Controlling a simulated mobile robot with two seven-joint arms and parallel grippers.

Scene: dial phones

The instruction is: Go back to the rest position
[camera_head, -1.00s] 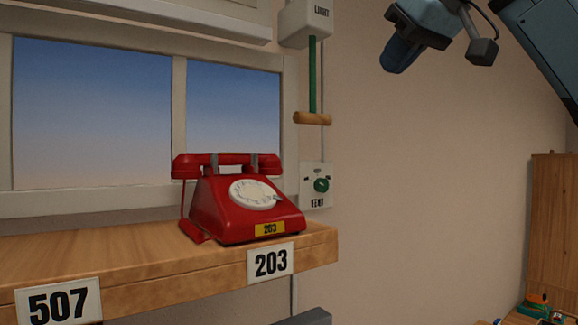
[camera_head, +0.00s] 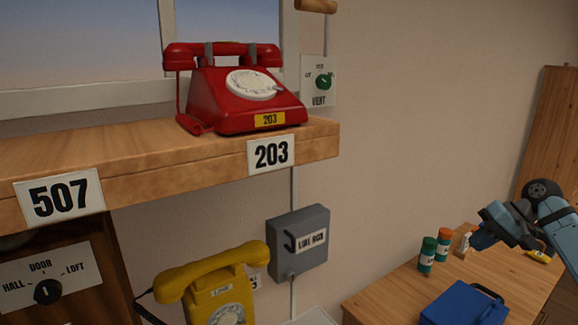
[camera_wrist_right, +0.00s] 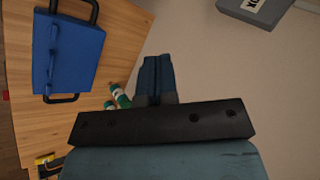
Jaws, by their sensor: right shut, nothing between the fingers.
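My right gripper (camera_head: 480,238) is at the right of the head view, above the wooden table beside the green and orange bottles. In the right wrist view its blue fingers (camera_wrist_right: 155,80) are together with nothing between them. It touches no object that I can make out. My left gripper is not in view. A red dial phone (camera_head: 245,100) marked 203 stands on the wooden shelf (camera_head: 180,160) with its handset on its cradle. A yellow phone (camera_head: 215,290) stands lower down, its handset on top and its lower part cut off by the frame.
A blue box (camera_head: 462,305) with a dark handle is on the table (camera_head: 390,295), near a green bottle (camera_head: 427,255) and an orange-capped one (camera_head: 443,245). A grey line box (camera_head: 300,245) is on the wall. A door dial (camera_head: 47,290) is at lower left.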

